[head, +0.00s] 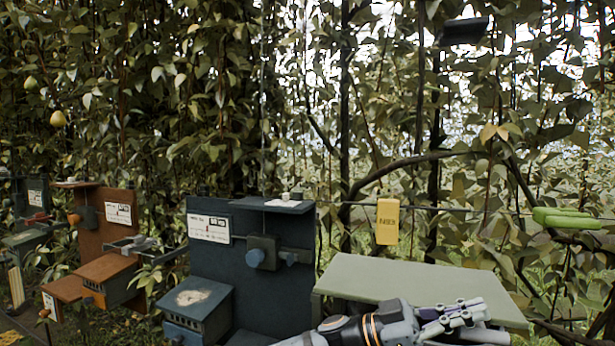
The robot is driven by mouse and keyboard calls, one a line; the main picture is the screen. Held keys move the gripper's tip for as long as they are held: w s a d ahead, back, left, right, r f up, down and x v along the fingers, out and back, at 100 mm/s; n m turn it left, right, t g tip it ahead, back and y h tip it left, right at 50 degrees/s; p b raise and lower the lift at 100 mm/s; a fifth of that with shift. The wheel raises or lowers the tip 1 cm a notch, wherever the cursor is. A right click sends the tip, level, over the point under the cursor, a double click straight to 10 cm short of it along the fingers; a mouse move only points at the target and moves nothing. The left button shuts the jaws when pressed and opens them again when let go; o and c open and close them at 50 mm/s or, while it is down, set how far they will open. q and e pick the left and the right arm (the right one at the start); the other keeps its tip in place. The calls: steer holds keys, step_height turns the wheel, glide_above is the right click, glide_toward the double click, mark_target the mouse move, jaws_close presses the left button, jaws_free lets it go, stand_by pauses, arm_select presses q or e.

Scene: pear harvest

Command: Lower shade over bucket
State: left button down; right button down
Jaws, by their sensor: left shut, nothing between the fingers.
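No bucket can be made out, and I cannot tell for sure which thing is the shade. A pale green flat panel (400,275) lies level at the lower right. A small dark panel (463,31) hangs high among the leaves at the upper right. My left gripper (468,312) is at the bottom, in front of the pale green panel and overlapping its near edge in the picture. Its fingers are shut and empty, pointing right. I cannot tell whether it touches the panel. My right gripper is not in view.
A dark blue station (300,240) with a knob and box stands left of the panel, with a brown station (115,215) farther left. A yellow tag (387,222) hangs behind the panel. Bright green long pieces (567,218) are at the right. Pears (57,119) and dense foliage fill the back.

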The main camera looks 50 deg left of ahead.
arm_select(q)
steer(key=shift+f+b, duration=0.4)
steer(key=shift+f, duration=0.45)
